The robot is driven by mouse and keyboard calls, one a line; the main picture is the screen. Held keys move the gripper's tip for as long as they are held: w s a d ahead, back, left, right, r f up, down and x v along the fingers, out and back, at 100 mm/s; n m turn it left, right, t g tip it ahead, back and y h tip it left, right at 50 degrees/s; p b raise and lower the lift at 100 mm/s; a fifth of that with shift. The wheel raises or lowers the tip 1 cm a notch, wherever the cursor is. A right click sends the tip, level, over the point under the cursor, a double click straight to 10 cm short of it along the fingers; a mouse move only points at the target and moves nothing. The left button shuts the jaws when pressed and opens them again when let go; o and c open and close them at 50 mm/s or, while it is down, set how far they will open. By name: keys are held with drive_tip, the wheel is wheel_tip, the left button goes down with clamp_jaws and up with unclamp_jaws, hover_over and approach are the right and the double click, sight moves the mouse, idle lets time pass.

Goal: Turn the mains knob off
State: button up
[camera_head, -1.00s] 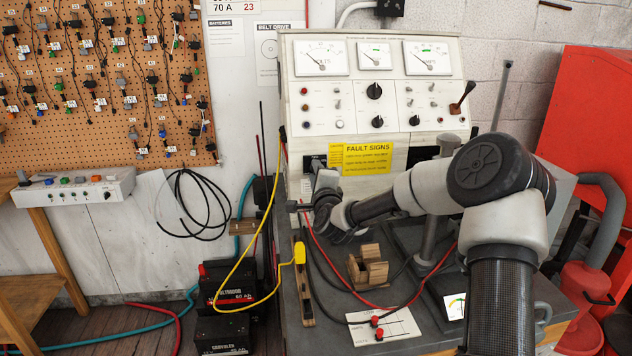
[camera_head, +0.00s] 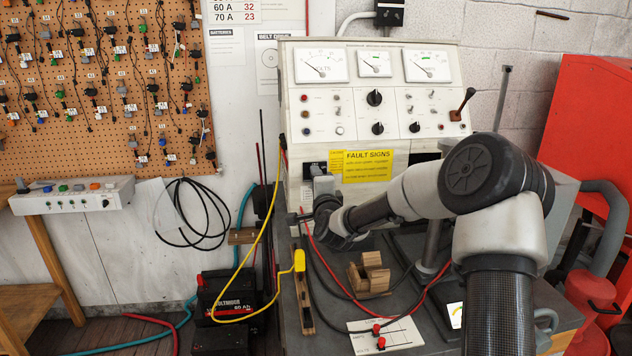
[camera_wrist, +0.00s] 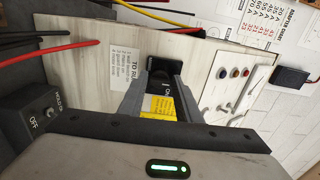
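The mains knob (camera_wrist: 159,74) is black and sits on a dark plate on the test bench's white panel. In the wrist view it lies between my gripper's fingertips (camera_wrist: 160,88). The two grey fingers stand apart at its sides, and I cannot tell whether they touch it. A yellow label shows through the gap between them. In the head view my gripper (camera_head: 322,184) is at the left end of the panel, just below the dark plate (camera_head: 313,166); the knob is hidden there.
The yellow FAULT SIGNS card (camera_head: 368,166) is right of my gripper. Red and black leads, a wooden block (camera_head: 370,276) and a yellow-handled tool (camera_head: 300,262) are below on the bench. A toggle switch marked OFF (camera_wrist: 48,113) shows at the wrist view's left.

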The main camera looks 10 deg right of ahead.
drive_tip(key=shift+o, duration=1.1)
drive_tip(key=s, duration=1.7)
drive_tip(key=shift+s+p, duration=0.2)
drive_tip(key=shift+p, duration=0.1)
